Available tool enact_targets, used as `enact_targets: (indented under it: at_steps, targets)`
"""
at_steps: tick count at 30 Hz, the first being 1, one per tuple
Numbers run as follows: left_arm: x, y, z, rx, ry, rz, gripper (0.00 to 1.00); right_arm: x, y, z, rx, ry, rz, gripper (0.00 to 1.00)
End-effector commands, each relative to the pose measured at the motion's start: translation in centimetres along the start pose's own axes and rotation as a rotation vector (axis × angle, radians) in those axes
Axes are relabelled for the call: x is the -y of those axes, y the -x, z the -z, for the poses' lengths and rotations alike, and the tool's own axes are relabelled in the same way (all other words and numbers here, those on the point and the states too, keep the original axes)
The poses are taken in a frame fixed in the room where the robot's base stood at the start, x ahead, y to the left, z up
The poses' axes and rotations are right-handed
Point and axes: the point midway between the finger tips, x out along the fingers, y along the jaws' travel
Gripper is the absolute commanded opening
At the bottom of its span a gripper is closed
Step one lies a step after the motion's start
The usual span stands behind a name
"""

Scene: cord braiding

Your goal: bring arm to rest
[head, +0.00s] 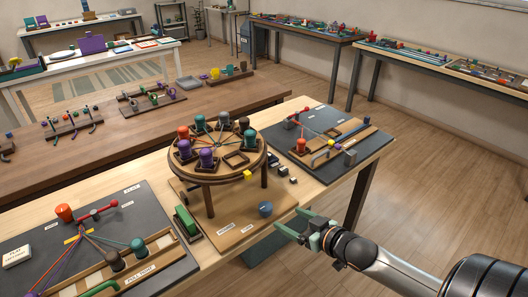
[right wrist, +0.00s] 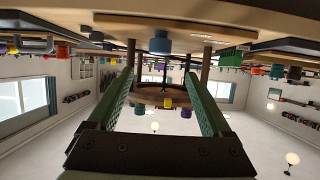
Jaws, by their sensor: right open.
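My right gripper (head: 291,222) is at the front edge of the workbench, right of the round braiding stand (head: 216,178). Its two green fingers are spread apart and nothing shows between them. In the right wrist view, which looks upside down, the open fingers (right wrist: 159,75) frame the stand, which lies beyond them. Colored bobbins stand around the stand's top, with cords running to its middle. A blue knob-like piece (head: 265,209) sits on the wooden base near my fingers, apart from them. My left gripper is not in view.
A dark board with a red bobbin (head: 301,146) lies at right on the bench. A green block (head: 187,222) and small dark cubes (head: 282,171) stand near the stand. The floor at right is clear.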

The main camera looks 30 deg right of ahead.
Motion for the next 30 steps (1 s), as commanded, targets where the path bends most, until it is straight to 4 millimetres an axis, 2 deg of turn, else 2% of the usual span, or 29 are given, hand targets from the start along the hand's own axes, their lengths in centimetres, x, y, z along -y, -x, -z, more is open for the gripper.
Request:
enact_targets:
  at_steps: [5,8,11,15,19,21,24,26,30]
  targets:
    - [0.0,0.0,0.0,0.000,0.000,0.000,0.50,0.0,0.0,-0.1,0.001,-0.001,0.000,0.83]
    - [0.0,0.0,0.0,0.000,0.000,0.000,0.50,0.7,0.1,-1.4,0.021,-0.003,0.001,0.83]
    - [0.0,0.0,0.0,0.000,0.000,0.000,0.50,2.9,0.7,-5.1,0.080,-0.009,0.008,0.83]
    - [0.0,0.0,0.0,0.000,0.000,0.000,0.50,8.6,2.3,-11.8,0.196,-0.006,0.039,0.83]
    - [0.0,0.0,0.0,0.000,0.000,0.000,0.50,14.3,4.1,-16.2,0.284,0.004,0.083,0.83]
    - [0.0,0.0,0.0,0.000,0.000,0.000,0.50,16.7,4.9,-17.7,0.317,0.010,0.105,0.83]
    - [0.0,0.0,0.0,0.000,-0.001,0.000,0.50,19.0,5.7,-18.8,0.344,0.018,0.126,0.83]
    - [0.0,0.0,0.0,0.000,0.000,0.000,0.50,19.6,5.8,-19.0,0.350,0.021,0.133,0.83]
    - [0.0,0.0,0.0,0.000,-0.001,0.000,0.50,19.7,5.9,-19.1,0.351,0.022,0.134,0.83]
